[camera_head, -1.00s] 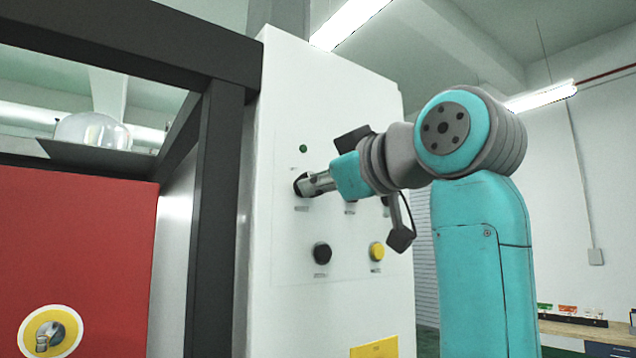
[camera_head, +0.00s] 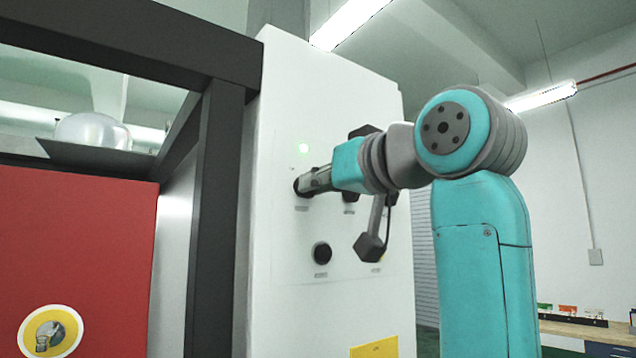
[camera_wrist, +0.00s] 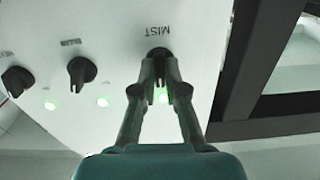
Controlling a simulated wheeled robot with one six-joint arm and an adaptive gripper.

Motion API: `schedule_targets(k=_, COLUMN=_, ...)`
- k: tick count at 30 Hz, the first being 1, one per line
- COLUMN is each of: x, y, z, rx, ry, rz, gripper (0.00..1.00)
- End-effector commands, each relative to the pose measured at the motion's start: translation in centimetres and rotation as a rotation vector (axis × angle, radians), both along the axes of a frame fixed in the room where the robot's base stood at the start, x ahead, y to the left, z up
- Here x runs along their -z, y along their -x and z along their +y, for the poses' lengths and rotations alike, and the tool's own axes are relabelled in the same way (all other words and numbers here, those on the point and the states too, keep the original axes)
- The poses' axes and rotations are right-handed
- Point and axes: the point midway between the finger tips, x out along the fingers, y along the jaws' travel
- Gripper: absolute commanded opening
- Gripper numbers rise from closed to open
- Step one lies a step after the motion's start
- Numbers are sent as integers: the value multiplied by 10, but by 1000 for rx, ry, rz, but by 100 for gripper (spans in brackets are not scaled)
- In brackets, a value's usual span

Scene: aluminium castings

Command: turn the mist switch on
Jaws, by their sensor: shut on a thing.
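The mist switch (camera_wrist: 157,52) is a black rotary knob on a white panel, beside the label "MIST", which appears upside down in the wrist view. In the head view the switch (camera_head: 297,187) is mostly hidden by my gripper. My gripper (camera_wrist: 160,74) is shut on the knob, with a fingertip on each side; it also shows in the head view (camera_head: 308,182). The knob's exact angle is hidden between the fingers.
Two other black knobs (camera_wrist: 82,72) (camera_wrist: 17,80) stand beside it, with lit green lamps. A black button (camera_head: 322,253) sits lower on the white panel (camera_head: 290,90). A dark frame post (camera_head: 212,220) and a red panel (camera_head: 80,240) with a grey switch stand at left.

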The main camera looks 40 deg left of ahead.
Motion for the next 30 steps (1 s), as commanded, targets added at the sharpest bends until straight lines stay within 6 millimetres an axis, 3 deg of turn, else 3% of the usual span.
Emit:
schedule_targets(k=15, x=1, y=0, z=0, rx=1, ry=-127, rz=356, gripper=0)
schedule_targets(k=30, x=1, y=0, z=0, rx=1, ry=-161, rz=448, gripper=0)
